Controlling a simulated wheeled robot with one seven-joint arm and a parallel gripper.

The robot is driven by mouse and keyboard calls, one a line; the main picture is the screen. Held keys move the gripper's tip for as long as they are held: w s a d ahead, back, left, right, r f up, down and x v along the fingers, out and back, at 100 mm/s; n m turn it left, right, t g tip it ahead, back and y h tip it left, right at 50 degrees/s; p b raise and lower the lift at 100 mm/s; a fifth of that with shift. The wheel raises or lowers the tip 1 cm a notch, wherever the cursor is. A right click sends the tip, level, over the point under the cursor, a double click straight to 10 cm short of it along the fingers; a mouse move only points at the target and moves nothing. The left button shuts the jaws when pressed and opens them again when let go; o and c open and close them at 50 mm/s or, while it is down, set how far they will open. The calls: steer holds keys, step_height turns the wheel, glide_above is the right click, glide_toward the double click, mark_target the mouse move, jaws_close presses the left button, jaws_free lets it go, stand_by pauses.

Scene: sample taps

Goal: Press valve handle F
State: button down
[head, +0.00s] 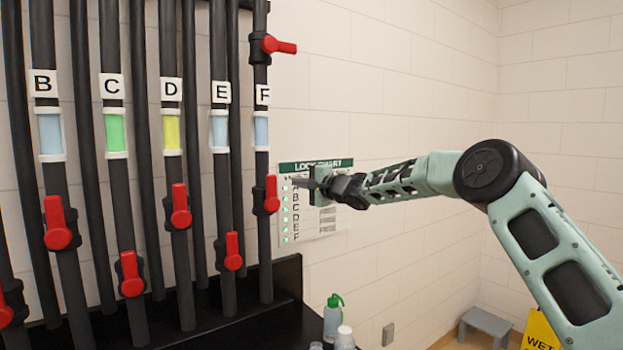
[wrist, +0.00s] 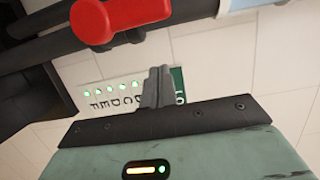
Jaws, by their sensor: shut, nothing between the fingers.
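The pipe labelled F (head: 263,95) is the rightmost of the labelled pipes in the head view. A red valve handle (head: 271,193) sits on it below the sight glass, pointing upright along the pipe. A second red handle (head: 280,45) is higher on the same pipe and sticks out sideways to the right. My gripper (head: 300,183) is shut and empty, just right of the lower handle, with its fingertips pointing left. In the wrist view the shut fingers (wrist: 158,86) show below a red handle (wrist: 115,20), with a visible gap between them.
Pipes B to E with red handles stand to the left. A lock chart (head: 315,215) with green lights hangs on the wall behind my gripper. A black ledge (head: 285,280), a green-capped bottle (head: 333,315), a grey stool (head: 487,323) and a yellow wet-floor sign (head: 540,333) are lower down.

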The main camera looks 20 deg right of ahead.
mark_target(272, 193)
steer(key=a, duration=0.2)
steer(key=s+a+b, duration=0.1)
steer(key=a, duration=0.1)
steer(key=shift+a, duration=0.15)
stand_by(0.4)
steer(key=shift+r+n+p, duration=0.15)
steer(key=shift+n+p, duration=0.15)
steer(key=shift+p, duration=0.05)
